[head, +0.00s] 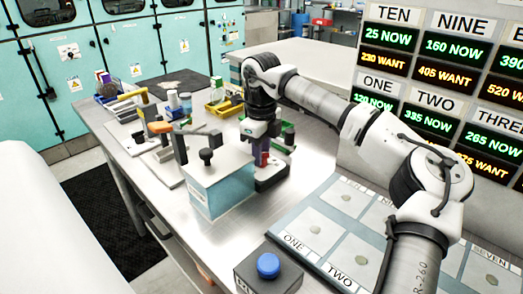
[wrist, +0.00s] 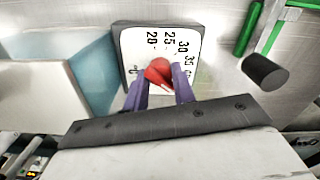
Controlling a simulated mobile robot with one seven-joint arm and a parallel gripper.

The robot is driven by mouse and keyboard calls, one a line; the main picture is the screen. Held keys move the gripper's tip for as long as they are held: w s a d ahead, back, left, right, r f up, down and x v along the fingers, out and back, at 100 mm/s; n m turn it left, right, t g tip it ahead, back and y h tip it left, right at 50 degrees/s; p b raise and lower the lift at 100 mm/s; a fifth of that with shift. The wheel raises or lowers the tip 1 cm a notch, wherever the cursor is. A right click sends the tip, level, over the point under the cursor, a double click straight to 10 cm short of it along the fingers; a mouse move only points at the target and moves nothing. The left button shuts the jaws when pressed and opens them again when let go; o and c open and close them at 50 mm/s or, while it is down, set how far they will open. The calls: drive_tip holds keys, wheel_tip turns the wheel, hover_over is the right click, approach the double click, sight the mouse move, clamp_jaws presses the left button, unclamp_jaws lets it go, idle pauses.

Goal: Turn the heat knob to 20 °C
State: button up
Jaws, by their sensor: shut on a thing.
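The heat knob (wrist: 158,71) is a red knob on a white dial plate (wrist: 135,45) set in a dark housing. The dial shows the numbers 20, 25, 30 and 35; other marks are partly hidden by my fingers. My gripper (wrist: 161,84) has its two purple fingers on either side of the knob and is shut on it. Which mark the knob points at is not clear.
A pale blue and white box (head: 222,187) stands close to my gripper. Green rods (wrist: 249,28) and a dark cylinder (wrist: 265,72) are close by on the right in the wrist view. A blue button (head: 268,265) and a numbered panel (head: 345,235) lie nearer. Steel table lies between.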

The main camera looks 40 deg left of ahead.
drive_tip(key=n+p, duration=0.2)
drive_tip(key=n, duration=0.4)
drive_tip(key=shift+r+n+p, duration=0.1)
drive_tip(key=shift+n+p, duration=0.25)
drive_tip(key=shift+n, duration=0.05)
drive_tip(key=n+p, duration=0.1)
drive_tip(key=n, duration=0.2)
drive_tip(key=shift+n, duration=0.4)
drive_tip(key=n, duration=0.3)
drive_tip(key=shift+n+p, duration=0.3)
drive_tip(key=n, duration=0.3)
drive_tip(key=shift+n+p, duration=0.3)
drive_tip(key=n, duration=0.3)
drive_tip(key=shift+n, duration=0.3)
drive_tip(key=n+p, duration=0.1)
drive_tip(key=n, duration=0.2)
drive_tip(key=shift+n, duration=2.2)
